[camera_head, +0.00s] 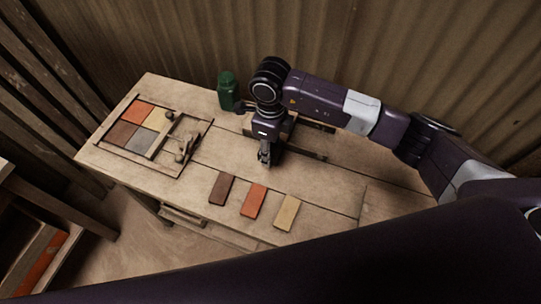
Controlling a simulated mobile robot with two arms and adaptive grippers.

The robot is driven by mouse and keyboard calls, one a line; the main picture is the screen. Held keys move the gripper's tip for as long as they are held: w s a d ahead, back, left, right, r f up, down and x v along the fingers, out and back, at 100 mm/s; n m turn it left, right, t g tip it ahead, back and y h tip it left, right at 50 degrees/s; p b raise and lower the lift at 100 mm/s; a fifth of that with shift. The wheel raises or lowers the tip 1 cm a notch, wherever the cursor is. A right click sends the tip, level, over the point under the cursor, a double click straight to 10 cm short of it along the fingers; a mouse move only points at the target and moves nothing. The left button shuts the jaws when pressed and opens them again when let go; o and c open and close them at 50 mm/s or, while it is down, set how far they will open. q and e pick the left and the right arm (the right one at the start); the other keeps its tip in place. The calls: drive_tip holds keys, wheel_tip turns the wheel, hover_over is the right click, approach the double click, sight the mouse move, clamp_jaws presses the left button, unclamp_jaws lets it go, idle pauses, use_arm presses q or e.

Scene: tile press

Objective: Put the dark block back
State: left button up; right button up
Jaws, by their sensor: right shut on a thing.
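My right gripper (264,158) points down over the middle of the table (330,185). It is shut on a small dark thing, which looks like the dark block; the fingers hide most of it, and I cannot tell whether it touches the table. A wooden frame (112,146) at the left holds an orange tile (137,112), a yellow tile (157,119), a brown tile (121,133) and a greyish tile (142,140). A lever-like fitting (184,150) sits at its right side. My left gripper is not in view.
A brown tile (221,188), an orange tile (254,200) and a yellow tile (287,212) lie in a row at the front edge. A green bottle (227,92) stands at the back. A dark slotted fitting (305,151) lies behind my gripper. The table's right side is clear.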

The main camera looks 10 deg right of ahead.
drive_tip(key=shift+f, duration=0.65)
wheel_tip(320, 180, down, 4)
drive_tip(key=shift+r+p, duration=0.15)
drive_tip(key=shift+p, duration=0.35)
drive_tip(key=o, duration=0.5)
drive_tip(key=shift+f, duration=0.2)
drive_tip(key=o, duration=0.5)
drive_tip(key=shift+r, duration=0.1)
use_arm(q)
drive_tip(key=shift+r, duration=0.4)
